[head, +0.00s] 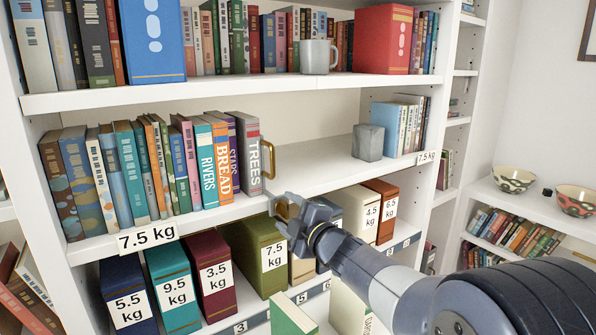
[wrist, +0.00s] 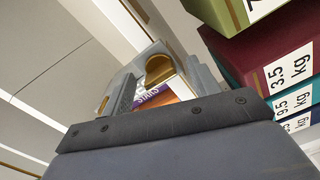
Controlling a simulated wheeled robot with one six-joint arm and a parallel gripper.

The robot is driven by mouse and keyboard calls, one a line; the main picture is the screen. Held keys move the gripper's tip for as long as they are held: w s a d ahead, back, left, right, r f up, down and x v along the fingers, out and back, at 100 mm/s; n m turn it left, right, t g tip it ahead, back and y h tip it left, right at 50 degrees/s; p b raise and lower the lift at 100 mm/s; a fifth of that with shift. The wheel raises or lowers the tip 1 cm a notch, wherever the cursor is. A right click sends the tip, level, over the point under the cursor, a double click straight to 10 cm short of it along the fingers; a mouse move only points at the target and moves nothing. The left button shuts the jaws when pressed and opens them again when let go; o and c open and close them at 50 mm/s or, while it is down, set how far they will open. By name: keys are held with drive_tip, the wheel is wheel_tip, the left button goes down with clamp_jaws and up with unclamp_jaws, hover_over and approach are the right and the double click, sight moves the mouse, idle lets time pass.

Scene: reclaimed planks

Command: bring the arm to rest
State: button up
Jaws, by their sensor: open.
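My gripper (head: 284,207) is open at the front edge of the middle shelf (head: 310,160), right of and below the row of books. In the wrist view its two grey fingers (wrist: 163,88) stand apart, with a purple STARS book (wrist: 155,97) seen beyond them. A gold loop-shaped piece (head: 268,158) stands against the grey TREES book (head: 246,152); a gold arch (wrist: 159,69) also shows between the fingers in the wrist view. I see nothing held. My arm reaches in from the lower right.
A grey block (head: 368,142) stands farther right on the middle shelf, with bare shelf left of it. Weight-labelled binders, such as the green one (head: 258,250), fill the shelf below, close to my gripper. A mug (head: 318,57) stands above. Bowls (head: 514,179) sit at right.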

drive_tip(key=m+p, duration=0.6)
drive_tip(key=p, duration=0.1)
drive_tip(key=shift+r+m+p, duration=0.2)
drive_tip(key=shift+m+p, duration=0.1)
drive_tip(key=shift+m, duration=0.1)
drive_tip(key=m+p, duration=0.3)
drive_tip(key=p, duration=0.3)
drive_tip(key=shift+m, duration=0.4)
drive_tip(key=m+p, duration=0.3)
drive_tip(key=p, duration=0.2)
drive_tip(key=shift+f, duration=0.15)
drive_tip(key=shift+s+d+f, duration=0.1)
drive_tip(key=shift+s+d, duration=0.1)
drive_tip(key=shift+s, duration=0.05)
drive_tip(key=shift+s+d, duration=0.1)
drive_tip(key=shift+s, duration=0.1)
